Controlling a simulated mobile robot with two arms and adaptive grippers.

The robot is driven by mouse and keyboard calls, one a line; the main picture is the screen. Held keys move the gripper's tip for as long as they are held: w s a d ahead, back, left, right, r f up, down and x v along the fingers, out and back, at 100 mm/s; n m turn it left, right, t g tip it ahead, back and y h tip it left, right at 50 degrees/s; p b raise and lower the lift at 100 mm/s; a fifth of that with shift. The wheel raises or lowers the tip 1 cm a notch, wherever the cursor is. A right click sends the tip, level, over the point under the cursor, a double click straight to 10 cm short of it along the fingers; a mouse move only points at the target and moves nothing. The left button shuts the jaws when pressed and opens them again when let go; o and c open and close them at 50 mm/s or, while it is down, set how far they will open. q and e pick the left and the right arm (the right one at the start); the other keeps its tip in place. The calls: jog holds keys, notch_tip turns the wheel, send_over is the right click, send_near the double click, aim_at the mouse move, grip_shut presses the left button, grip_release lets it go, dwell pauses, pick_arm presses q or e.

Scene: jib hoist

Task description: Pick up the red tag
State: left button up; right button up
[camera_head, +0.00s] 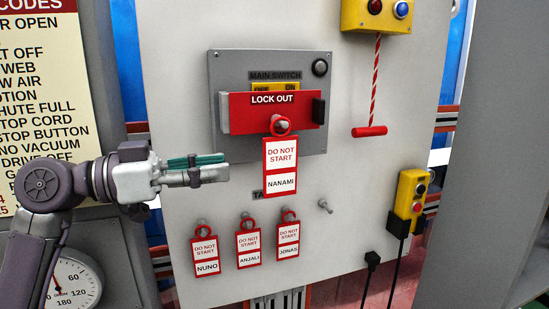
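A red and white tag reading "DO NOT START NANAMI" (281,167) hangs by its ring at the red "LOCK OUT" bar of the main switch. Three similar smaller tags hang on pegs below: NUNO (206,256), ANJALI (248,249) and JONAS (288,240). My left gripper (226,172) points right from the left side, a little left of the NANAMI tag in the picture and apart from it. Its fingers have green parts and show nearly side-on, so their opening is unclear; no tag shows in them. My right gripper is out of view.
A bare peg (325,206) sticks out right of the JONAS tag. The grey main switch box (230,75) carries the lockout bar (245,115). A red pull handle (369,131) hangs at upper right. A yellow control box (410,195) with black cables is at right.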

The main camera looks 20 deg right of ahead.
pick_arm(q)
jog(key=p, duration=0.3)
send_near(296, 160)
jog(key=d, duration=0.4)
jog(key=shift+w+d, duration=0.3)
jog(key=shift+d, duration=0.25)
jog(key=shift+d+r, duration=0.1)
jog(key=shift+d, duration=0.1)
jog(key=d+p, duration=0.3)
jog(key=d, duration=0.1)
jog(key=shift+d, duration=0.4)
jog(key=shift+a+f, duration=0.2)
jog(key=shift+f, duration=0.05)
jog(key=c, duration=0.4)
jog(key=shift+d, duration=0.1)
grip_shut()
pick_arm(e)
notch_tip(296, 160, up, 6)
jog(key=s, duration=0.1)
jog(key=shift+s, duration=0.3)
